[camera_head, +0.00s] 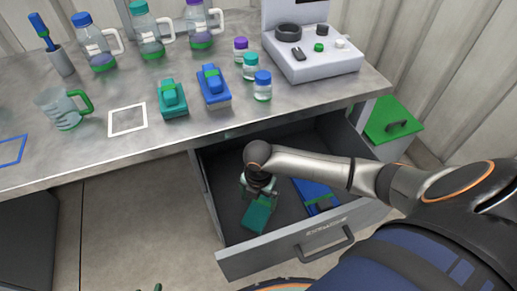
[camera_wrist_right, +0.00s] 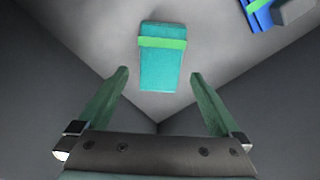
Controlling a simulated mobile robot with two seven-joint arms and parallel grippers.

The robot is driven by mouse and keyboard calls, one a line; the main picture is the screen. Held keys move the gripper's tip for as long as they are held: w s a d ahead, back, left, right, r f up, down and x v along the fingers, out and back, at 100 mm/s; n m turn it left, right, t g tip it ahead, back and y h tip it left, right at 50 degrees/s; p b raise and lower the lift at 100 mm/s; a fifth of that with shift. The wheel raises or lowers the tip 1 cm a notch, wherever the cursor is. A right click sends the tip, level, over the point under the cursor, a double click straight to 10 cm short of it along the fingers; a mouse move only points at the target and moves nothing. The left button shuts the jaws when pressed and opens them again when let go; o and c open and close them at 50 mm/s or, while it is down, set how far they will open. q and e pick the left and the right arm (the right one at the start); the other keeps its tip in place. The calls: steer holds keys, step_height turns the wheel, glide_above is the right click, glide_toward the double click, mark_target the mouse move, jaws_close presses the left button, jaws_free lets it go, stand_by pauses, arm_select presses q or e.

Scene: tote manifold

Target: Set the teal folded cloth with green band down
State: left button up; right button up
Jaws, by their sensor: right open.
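The teal folded cloth (camera_wrist_right: 160,72) with its green band (camera_wrist_right: 162,43) lies flat on the floor of the open drawer in the right wrist view. In the head view the teal cloth (camera_head: 257,214) shows partly below my right gripper, which hides the rest. My right gripper (camera_wrist_right: 158,92) is open and empty, its two fingers apart on either side of the cloth's near end and not touching it. In the head view the right gripper (camera_head: 258,190) points down into the drawer. My left gripper is not in view.
The open drawer (camera_head: 283,260) juts out below the bench and has raised walls. A blue folded cloth (camera_head: 312,193) lies to the right inside it and also shows in the right wrist view (camera_wrist_right: 257,14). Bottles, jugs and a grey device (camera_head: 310,62) stand on the bench (camera_head: 185,137).

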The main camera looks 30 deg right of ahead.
mark_target(258, 210)
steer(key=shift+r+p, duration=0.4)
steer(key=shift+r, duration=2.15)
